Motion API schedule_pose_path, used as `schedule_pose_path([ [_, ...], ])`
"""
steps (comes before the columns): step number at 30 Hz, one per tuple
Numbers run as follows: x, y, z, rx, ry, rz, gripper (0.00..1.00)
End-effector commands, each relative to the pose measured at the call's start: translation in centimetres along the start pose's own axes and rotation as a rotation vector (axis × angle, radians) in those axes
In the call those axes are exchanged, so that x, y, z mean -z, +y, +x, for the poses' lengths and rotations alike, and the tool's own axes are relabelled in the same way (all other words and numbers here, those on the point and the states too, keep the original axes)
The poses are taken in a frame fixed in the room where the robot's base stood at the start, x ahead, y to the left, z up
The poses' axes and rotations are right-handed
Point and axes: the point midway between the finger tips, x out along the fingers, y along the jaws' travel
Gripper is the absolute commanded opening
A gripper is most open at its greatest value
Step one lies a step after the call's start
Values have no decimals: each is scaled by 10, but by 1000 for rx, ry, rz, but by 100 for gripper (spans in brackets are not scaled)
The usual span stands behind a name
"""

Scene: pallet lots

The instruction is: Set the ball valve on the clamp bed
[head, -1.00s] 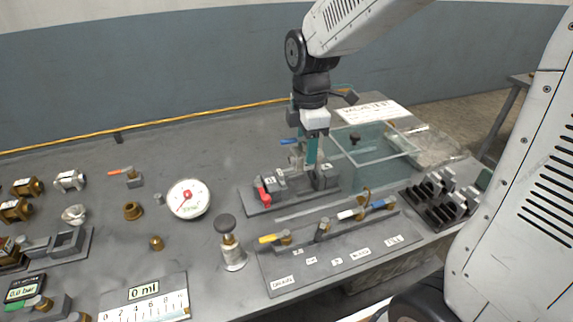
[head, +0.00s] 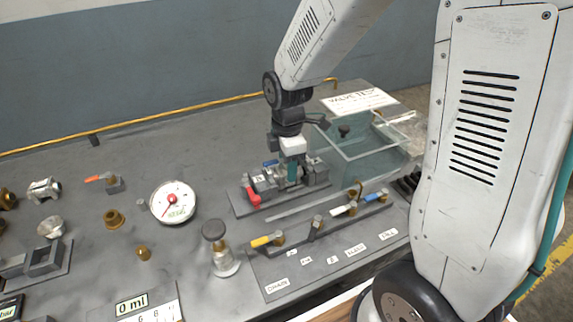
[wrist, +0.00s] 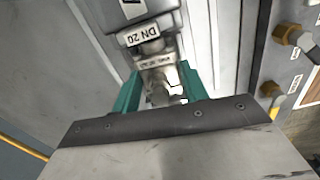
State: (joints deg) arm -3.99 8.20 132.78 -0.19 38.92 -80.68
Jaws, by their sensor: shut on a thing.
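My gripper (head: 291,172) is over the clamp bed and pointing down. In the wrist view its two teal fingers (wrist: 163,92) are shut on the ball valve (wrist: 160,72), a silvery metal body. In the head view the valve's blue handle (head: 270,163) shows just left of the fingers. The valve is low, at the level of the clamp blocks. The clamp bed (head: 240,203) is a dark grey base with blocks and a red lever (head: 251,196) at its front left. A "DN 20" label (wrist: 143,36) shows beside the valve. I cannot tell whether the valve rests fully on the bed.
A clear tank (head: 375,150) stands right of the clamp bed. A panel (head: 330,255) with several coloured-handle valves lies in front. A round gauge (head: 173,202) and a black-knobbed pump (head: 219,250) stand left. Loose fittings lie farther left.

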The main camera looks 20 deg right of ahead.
Motion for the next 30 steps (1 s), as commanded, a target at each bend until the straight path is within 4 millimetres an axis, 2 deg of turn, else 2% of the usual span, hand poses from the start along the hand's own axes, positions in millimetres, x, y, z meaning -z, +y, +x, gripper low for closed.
schedule_pose_path([
  [11, 1, 0, 5, -1, 0, -1, 0],
  [12, 1, 0, 5, -1, 0, -1, 52],
  [14, 1, 0, 5, -1, 0, -1, 67],
  [24, 1, 0, 2, -2, 0, -1, 67],
  [26, 1, 1, -4, -5, 1, -1, 67],
  [30, 1, 1, -28, -7, 1, -1, 67],
])
